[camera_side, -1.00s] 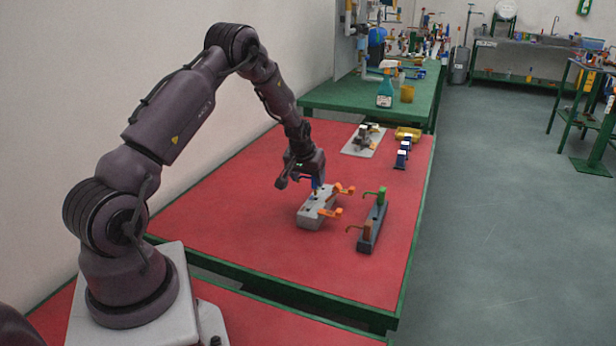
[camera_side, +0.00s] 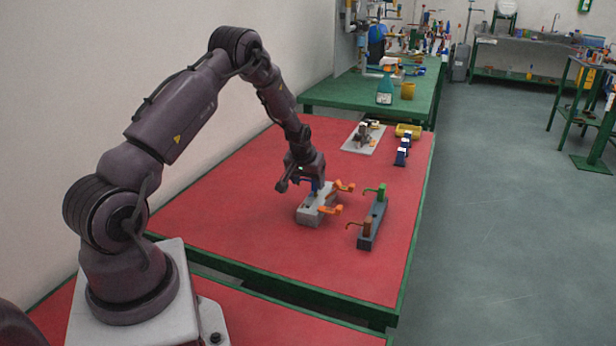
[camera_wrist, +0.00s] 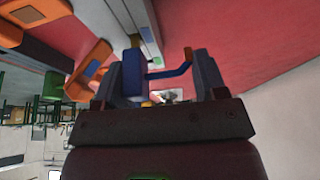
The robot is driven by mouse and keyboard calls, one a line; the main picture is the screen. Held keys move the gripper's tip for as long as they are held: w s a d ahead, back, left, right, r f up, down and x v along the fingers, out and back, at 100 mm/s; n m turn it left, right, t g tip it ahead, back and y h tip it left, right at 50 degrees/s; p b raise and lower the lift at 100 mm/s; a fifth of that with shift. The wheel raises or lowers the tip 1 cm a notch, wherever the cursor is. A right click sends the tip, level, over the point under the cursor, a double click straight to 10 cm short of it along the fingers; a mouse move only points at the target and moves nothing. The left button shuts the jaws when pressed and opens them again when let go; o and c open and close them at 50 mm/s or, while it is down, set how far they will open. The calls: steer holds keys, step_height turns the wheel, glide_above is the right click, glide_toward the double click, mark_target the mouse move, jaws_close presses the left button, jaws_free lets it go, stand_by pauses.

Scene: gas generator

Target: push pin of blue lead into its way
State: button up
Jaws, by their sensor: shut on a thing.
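My gripper (camera_side: 312,182) is shut on the blue lead (camera_wrist: 133,72) and points down over the grey block. In the side view the blue lead (camera_side: 315,187) shows as a small blue patch under my gripper, at the block's far end. In the wrist view it sits between the fingers of my gripper (camera_wrist: 165,82), its bent blue tail reaching right.
A dark rack (camera_side: 374,222) to the right holds a green lead (camera_side: 381,192) and a brown lead (camera_side: 366,228). Farther back are a grey plate with fittings (camera_side: 361,141), blue and white parts (camera_side: 402,152) and a yellow tray (camera_side: 408,130). The red table's front is clear.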

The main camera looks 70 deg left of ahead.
steer(key=shift+f, duration=0.9)
steer(key=o, duration=1)
steer(key=shift+w+d, duration=0.1)
steer(key=v, duration=1.3)
steer(key=shift+a, duration=0.3)
